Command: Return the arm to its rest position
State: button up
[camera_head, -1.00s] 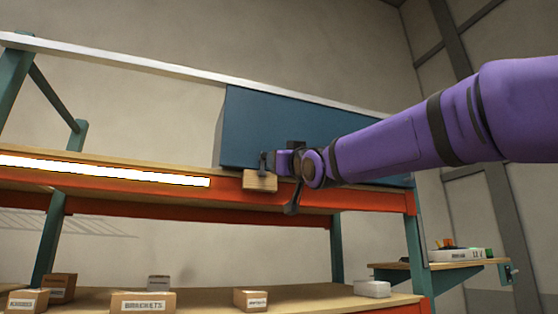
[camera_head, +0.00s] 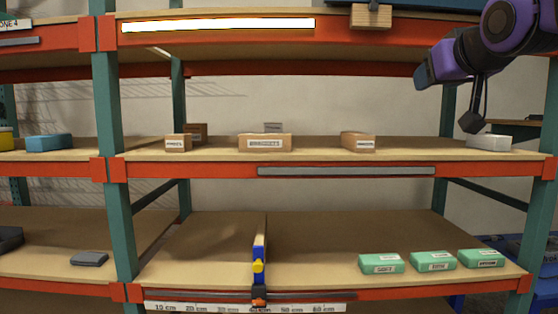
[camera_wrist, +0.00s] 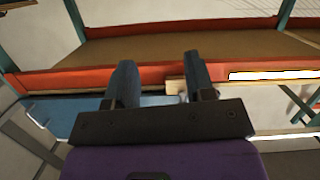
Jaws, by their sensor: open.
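My arm comes in at the top right of the head view, a purple arm with black joints. My gripper (camera_head: 424,76) is at the arm's left end, in front of the rack between its top and middle shelves. In the wrist view my gripper (camera_wrist: 160,80) shows two dark blue fingers spread apart. It is open, with nothing held. A small wooden block (camera_head: 371,16) sits at the front of the top orange beam, up and left of the gripper and apart from it. The block also shows beyond the fingers in the wrist view (camera_wrist: 174,86).
A lit strip (camera_head: 220,25) runs along the top beam. A white box (camera_head: 489,142) stands on the middle shelf below my gripper, with cardboard boxes (camera_head: 265,143) further left. Green boxes (camera_head: 432,261) lie on the lower shelf. A teal upright (camera_head: 538,200) stands at right.

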jog(key=s+d+f+g, duration=0.1)
jog(key=s+f+g, duration=0.4)
jog(key=s+f, duration=0.5)
jog(key=s+d+f+m+g, duration=0.1)
jog(key=s+f+g, duration=0.4)
jog(key=s+f, duration=0.5)
notch_tip(320, 180, down, 6)
jog(key=shift+s, duration=0.3)
jog(key=shift+d, duration=0.1)
